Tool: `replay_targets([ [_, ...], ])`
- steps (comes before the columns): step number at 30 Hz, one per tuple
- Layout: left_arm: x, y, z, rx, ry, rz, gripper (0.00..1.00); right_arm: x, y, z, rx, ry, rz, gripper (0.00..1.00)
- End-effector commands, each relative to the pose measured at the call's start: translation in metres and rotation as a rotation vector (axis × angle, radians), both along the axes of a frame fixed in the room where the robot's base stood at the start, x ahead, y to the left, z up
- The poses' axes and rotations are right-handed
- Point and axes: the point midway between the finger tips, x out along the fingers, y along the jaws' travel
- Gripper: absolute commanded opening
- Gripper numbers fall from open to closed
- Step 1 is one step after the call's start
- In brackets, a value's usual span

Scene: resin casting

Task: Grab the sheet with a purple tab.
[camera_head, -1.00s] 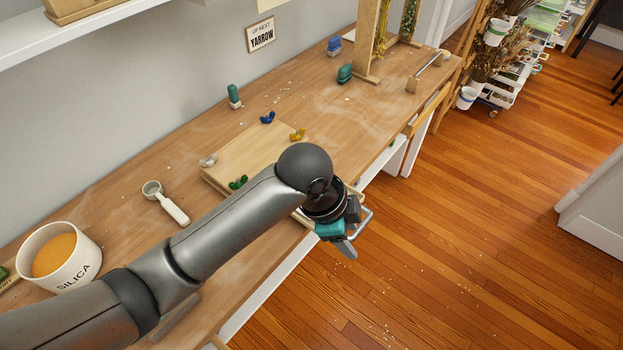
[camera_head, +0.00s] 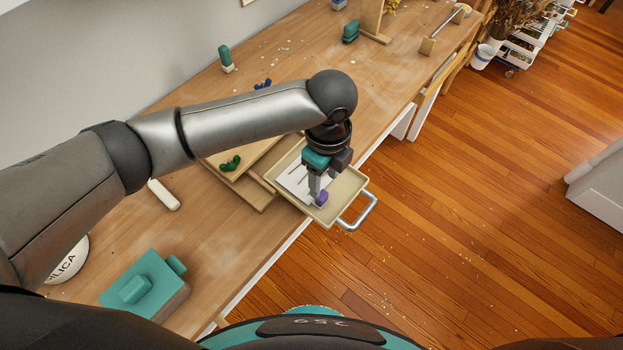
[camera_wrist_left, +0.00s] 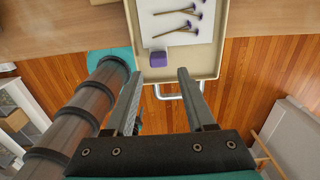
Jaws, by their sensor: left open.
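A white sheet (camera_head: 291,184) lies in a pulled-out cream drawer (camera_head: 349,187) at the bench's front edge. A small purple tab (camera_head: 321,198) sits at the sheet's front edge. In the left wrist view the sheet (camera_wrist_left: 160,27) carries purple-headed dried flowers, and the purple tab (camera_wrist_left: 158,59) is at its near edge. My left gripper (camera_head: 315,196) points down over the drawer, beside the tab in the head view. In the left wrist view its fingers (camera_wrist_left: 158,78) are apart with nothing between them, and the tab appears just beyond the gap. Contact cannot be told. My right gripper is not visible.
The drawer has a metal handle (camera_head: 358,212). A wooden board with a green wing nut (camera_head: 231,163) is left of the drawer. A teal-topped block (camera_head: 143,284) and a silica tub (camera_head: 66,264) stand on the bench at lower left. Wooden floor lies open to the right.

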Motion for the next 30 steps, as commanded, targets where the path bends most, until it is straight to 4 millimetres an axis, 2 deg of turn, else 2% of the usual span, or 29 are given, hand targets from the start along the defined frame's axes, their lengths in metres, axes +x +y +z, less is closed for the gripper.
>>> replay_targets([
  [1,-0.001,0.000,-0.009,0.001,0.002,0.000,0.55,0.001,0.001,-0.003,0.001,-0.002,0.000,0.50],
  [3,0.000,0.000,-0.016,0.001,0.001,0.000,0.55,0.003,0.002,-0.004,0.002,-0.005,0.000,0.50],
  [8,0.000,0.000,-0.024,-0.001,0.000,0.000,0.55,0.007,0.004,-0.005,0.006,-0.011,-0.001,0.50],
  [18,-0.001,0.005,-0.069,-0.001,-0.001,0.000,0.55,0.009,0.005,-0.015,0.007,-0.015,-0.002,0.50],
  [26,-0.001,0.005,-0.072,-0.001,-0.002,-0.001,0.55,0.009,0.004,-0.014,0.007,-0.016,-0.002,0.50],
  [30,0.000,0.005,-0.072,-0.001,-0.002,-0.001,0.43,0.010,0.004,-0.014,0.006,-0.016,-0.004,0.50],
])
